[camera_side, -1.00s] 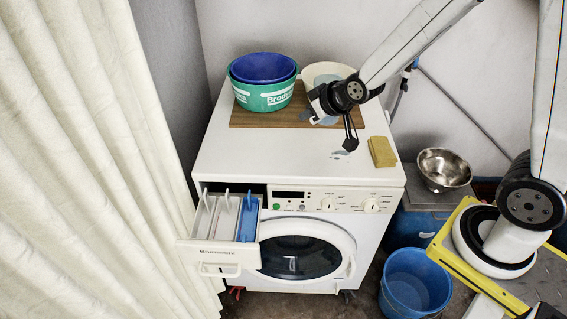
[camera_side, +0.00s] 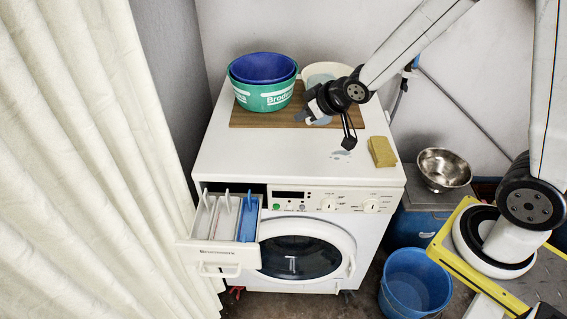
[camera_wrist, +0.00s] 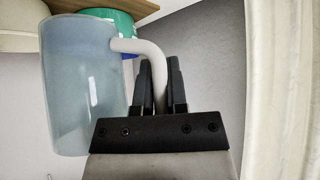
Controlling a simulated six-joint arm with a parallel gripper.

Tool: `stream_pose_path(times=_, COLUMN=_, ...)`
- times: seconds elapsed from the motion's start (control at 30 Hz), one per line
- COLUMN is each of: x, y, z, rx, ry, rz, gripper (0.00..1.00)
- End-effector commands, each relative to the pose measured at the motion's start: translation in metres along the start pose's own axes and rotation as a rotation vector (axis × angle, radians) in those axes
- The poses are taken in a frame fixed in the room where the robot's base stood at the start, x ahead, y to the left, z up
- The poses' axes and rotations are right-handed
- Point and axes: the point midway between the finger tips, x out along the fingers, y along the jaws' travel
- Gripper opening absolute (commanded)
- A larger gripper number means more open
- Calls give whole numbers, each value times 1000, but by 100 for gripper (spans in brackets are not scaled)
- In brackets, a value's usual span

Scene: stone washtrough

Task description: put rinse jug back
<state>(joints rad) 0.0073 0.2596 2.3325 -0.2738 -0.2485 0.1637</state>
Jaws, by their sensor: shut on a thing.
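The rinse jug is a translucent blue-grey vessel with a pale handle. In the wrist view the jug (camera_wrist: 82,90) fills the left side, and its handle runs between the two black fingers of my gripper (camera_wrist: 162,88), which is shut on it. In the side view my gripper (camera_side: 313,106) is over the back right of the washing machine top, near the wooden board (camera_side: 256,118). There the jug (camera_side: 320,79) is mostly hidden behind the gripper, in front of a cream basin (camera_side: 341,70). I cannot tell whether the jug touches the board.
A green tub (camera_side: 263,98) with a blue bowl (camera_side: 262,67) inside stands on the board, left of my gripper. A yellow sponge (camera_side: 382,152) lies at the machine's right edge. The detergent drawer (camera_side: 223,220) is pulled out. The front of the machine top is mostly clear, with a small wet patch.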

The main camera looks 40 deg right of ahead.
Motion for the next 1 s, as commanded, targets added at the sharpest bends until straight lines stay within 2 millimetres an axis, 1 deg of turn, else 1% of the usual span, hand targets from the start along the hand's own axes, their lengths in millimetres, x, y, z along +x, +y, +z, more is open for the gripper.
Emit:
stream_pose_path(times=0.27, x=4, y=-11, z=-2, rx=-70, ry=2, rz=-69, gripper=0)
stream_pose_path(times=0.53, x=8, y=-26, z=-1, rx=-159, ry=6, rz=-160, gripper=0)
stream_pose_path(times=0.8, x=10, y=-46, z=8, rx=-269, ry=9, rz=-271, gripper=0)
stream_pose_path(times=1.0, x=10, y=-54, z=14, rx=-320, ry=11, rz=-321, gripper=0)
